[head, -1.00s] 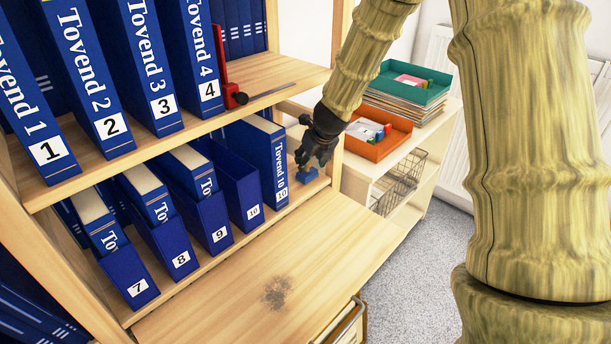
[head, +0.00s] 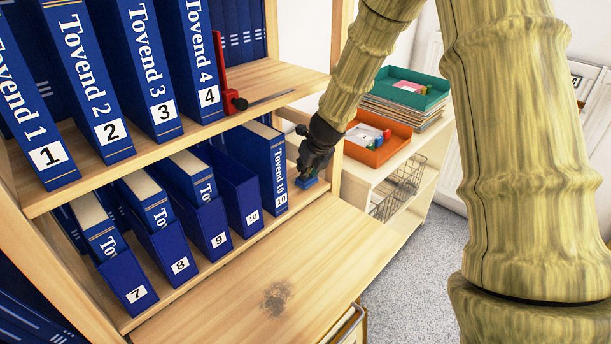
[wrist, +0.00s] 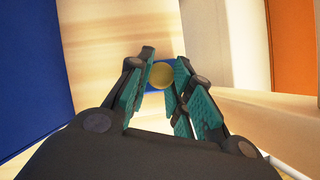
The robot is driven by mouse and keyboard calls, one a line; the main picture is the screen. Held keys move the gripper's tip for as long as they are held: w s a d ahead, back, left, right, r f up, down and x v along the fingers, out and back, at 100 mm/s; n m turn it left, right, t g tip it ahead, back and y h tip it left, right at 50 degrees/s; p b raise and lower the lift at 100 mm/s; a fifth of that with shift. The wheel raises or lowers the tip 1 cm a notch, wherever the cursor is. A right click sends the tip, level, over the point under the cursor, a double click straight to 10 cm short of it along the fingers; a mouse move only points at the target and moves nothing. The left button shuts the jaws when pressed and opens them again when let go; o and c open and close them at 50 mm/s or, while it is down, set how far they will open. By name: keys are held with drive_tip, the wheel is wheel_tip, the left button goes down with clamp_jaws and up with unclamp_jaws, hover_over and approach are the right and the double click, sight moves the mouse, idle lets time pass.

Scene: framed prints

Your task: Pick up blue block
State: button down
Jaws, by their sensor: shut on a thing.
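The blue block (head: 308,183) sits at the right end of the lower shelf (head: 240,246), beside the binder marked Tovend 10 (head: 278,175). In the wrist view the blue block (wrist: 153,87) shows between the teal finger pads, with a round yellow spot on top. My gripper (head: 309,174) points down over the block, and its fingers are around it. The gripper (wrist: 158,90) is shut on the block. The block appears to be at shelf level; whether it touches the wood is hard to tell.
Several blue binders stand left of the gripper, and a wooden upright (head: 337,150) stands close on its right. Above is the upper shelf (head: 270,75) with a red bookend (head: 229,88). An orange tray (head: 376,146) and a green tray (head: 410,88) lie beyond. The front of the lower shelf is clear.

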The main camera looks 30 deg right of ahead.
drive_tip(key=shift+r, duration=1.25)
drive_tip(key=s+a+r, duration=0.1)
drive_tip(key=s+a, duration=0.2)
drive_tip(key=s, duration=0.4)
drive_tip(key=s+a+r+b, duration=0.1)
drive_tip(key=s+a, duration=0.2)
drive_tip(key=s, duration=0.4)
drive_tip(key=shift+s+a+r, duration=0.25)
drive_tip(key=shift+s+a, duration=0.05)
drive_tip(key=shift+a, duration=0.1)
drive_tip(key=c, duration=2)
unclamp_jaws()
drive_tip(key=shift+c, duration=1)
drive_tip(key=shift+a, duration=0.1)
